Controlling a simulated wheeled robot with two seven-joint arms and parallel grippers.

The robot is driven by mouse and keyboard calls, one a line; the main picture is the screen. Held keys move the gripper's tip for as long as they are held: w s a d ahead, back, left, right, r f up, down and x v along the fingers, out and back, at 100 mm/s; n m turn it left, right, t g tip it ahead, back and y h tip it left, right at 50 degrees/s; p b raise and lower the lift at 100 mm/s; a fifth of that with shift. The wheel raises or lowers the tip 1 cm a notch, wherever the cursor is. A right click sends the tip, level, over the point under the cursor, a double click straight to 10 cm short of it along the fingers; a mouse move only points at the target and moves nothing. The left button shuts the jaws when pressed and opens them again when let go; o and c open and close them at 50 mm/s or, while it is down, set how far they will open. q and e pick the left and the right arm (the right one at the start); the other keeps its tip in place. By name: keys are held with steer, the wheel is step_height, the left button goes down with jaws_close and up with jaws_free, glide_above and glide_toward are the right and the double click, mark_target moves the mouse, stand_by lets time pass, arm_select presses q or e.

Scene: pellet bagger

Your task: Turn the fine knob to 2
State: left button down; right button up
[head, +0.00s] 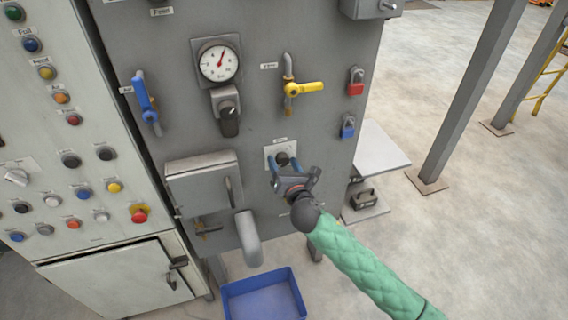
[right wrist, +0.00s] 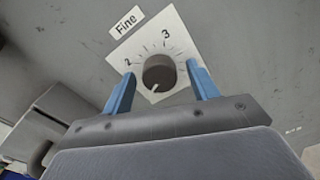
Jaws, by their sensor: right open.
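The fine knob (right wrist: 158,72) is a dark round knob on a white square dial plate (right wrist: 178,40) labelled "Fine". The numbers 2 and 3 show on the plate. The knob's white mark points toward the lower edge of the right wrist view, slightly left, away from both numbers. In the head view the knob (head: 282,158) sits on the grey panel. My right gripper (right wrist: 161,69) is open, with one blue finger on each side of the knob and a visible gap to it. It also shows in the head view (head: 284,165). My left gripper is not in view.
A pressure gauge (head: 218,63), a black selector knob (head: 229,120), a blue lever (head: 146,102) and a yellow-handled valve (head: 303,88) are on the same panel. A grey box with a spout (head: 248,238) is left of my right gripper. A blue bin (head: 262,298) stands below.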

steer(key=c, duration=1)
